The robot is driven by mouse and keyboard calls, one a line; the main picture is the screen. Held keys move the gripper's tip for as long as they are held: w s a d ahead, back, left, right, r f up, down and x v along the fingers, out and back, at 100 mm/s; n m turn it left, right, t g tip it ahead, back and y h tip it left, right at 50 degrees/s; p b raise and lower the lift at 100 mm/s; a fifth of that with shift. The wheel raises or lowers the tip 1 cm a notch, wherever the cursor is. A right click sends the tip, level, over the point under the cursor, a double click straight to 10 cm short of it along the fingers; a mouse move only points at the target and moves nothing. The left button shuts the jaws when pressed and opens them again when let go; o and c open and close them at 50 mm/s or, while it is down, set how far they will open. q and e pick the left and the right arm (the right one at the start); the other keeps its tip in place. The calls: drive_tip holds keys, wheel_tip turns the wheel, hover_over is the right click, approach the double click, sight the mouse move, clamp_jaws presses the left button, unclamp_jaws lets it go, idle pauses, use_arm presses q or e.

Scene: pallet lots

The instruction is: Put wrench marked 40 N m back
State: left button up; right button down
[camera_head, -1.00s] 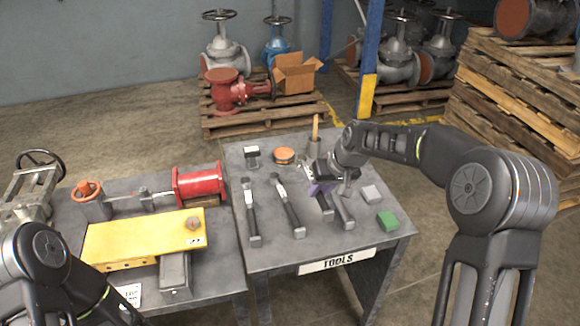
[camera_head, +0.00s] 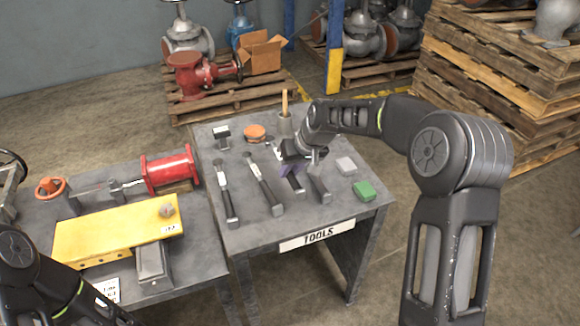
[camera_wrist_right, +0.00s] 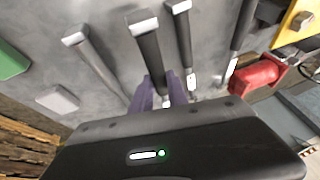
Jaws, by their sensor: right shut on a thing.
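Several wrenches with black handles lie on the grey tool table: one at the left (camera_head: 228,195), one beside it (camera_head: 264,183) and one at the right (camera_head: 318,187). My right gripper (camera_head: 290,169) is shut on another wrench (camera_head: 296,184), the third from the left. In the right wrist view the purple fingers (camera_wrist_right: 161,92) close around that wrench's dark handle (camera_wrist_right: 151,55). No torque marking is readable. My left arm shows at lower left, its gripper out of view.
A green block (camera_head: 364,191) and a pale block (camera_head: 346,165) lie right of the wrenches. An orange-topped round item (camera_head: 254,132) and a cup (camera_head: 286,124) stand behind. The left bench holds a yellow plate (camera_head: 128,240) and a red flanged cylinder (camera_head: 170,170).

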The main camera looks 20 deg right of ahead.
sight(290, 192)
drive_tip(key=shift+f+b, duration=0.95)
drive_tip(key=shift+f, duration=0.85)
drive_tip(key=shift+f+b, duration=0.45)
drive_tip(key=shift+f, duration=0.15)
drive_tip(key=c, duration=1.2)
unclamp_jaws()
drive_tip(key=v, duration=0.7)
drive_tip(key=shift+r, duration=0.4)
drive_tip(key=shift+s+d, duration=0.1)
drive_tip(key=shift+s, duration=0.05)
